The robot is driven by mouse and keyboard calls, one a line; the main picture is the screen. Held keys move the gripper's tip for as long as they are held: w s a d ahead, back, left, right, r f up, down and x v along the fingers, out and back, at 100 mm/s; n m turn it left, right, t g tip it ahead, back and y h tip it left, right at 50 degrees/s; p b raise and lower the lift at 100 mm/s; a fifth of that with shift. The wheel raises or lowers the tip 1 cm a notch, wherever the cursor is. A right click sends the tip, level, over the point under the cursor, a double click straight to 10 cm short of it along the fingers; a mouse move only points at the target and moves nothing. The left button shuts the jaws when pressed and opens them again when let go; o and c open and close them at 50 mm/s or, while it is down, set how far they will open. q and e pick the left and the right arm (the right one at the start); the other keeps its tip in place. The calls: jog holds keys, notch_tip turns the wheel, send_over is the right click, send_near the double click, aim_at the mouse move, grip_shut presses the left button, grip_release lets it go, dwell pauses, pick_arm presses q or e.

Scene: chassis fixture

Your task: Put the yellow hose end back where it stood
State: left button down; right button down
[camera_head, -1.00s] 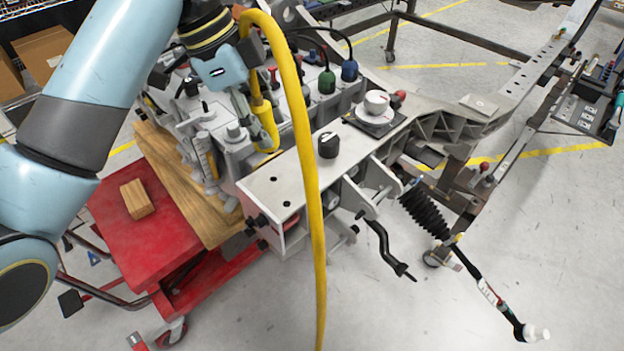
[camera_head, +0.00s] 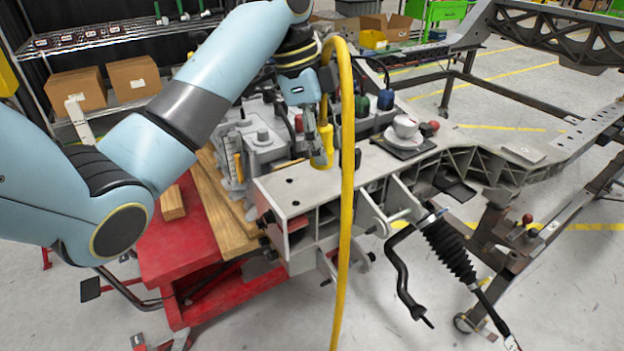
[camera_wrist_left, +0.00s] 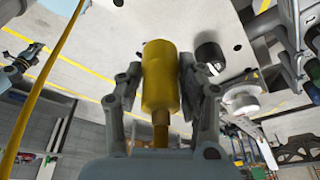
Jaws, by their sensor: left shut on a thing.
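My left gripper (camera_head: 320,150) is shut on the yellow hose end (camera_head: 327,141), above the near part of the grey metal fixture (camera_head: 292,190). In the left wrist view the hose end (camera_wrist_left: 160,78) is a thick yellow cylinder between the two fingers (camera_wrist_left: 160,100), with a narrower brownish piece below it. The yellow hose (camera_head: 347,200) arches over the gripper and hangs down in front of the fixture. The black knob (camera_wrist_left: 209,54) stands on the plate just right of the hose end. Whether the hose end touches the plate is unclear. My right gripper is not seen.
A white cup (camera_head: 405,125) stands on the fixture to the right, with green (camera_head: 361,106) and blue (camera_head: 386,99) connectors behind. A red cart (camera_head: 190,235) with a wooden block (camera_head: 172,203) is at left. A black bellows rod (camera_head: 447,250) juts out at right.

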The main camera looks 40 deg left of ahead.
pick_arm(q)
jog(key=a, duration=0.1)
jog(key=a+f, duration=0.1)
jog(key=shift+w+a, duration=0.3)
jog(key=shift+a, duration=0.05)
notch_tip(320, 180, down, 4)
jog(key=shift+f, duration=0.1)
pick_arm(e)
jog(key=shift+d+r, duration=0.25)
pick_arm(q)
jog(key=shift+f, duration=0.1)
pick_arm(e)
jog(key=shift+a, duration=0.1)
pick_arm(q)
jog(key=c, duration=0.8)
grip_release()
jog(key=shift+c, duration=0.2)
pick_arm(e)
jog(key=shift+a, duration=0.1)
pick_arm(q)
jog(key=v, duration=1.2)
jog(key=shift+p, duration=0.45)
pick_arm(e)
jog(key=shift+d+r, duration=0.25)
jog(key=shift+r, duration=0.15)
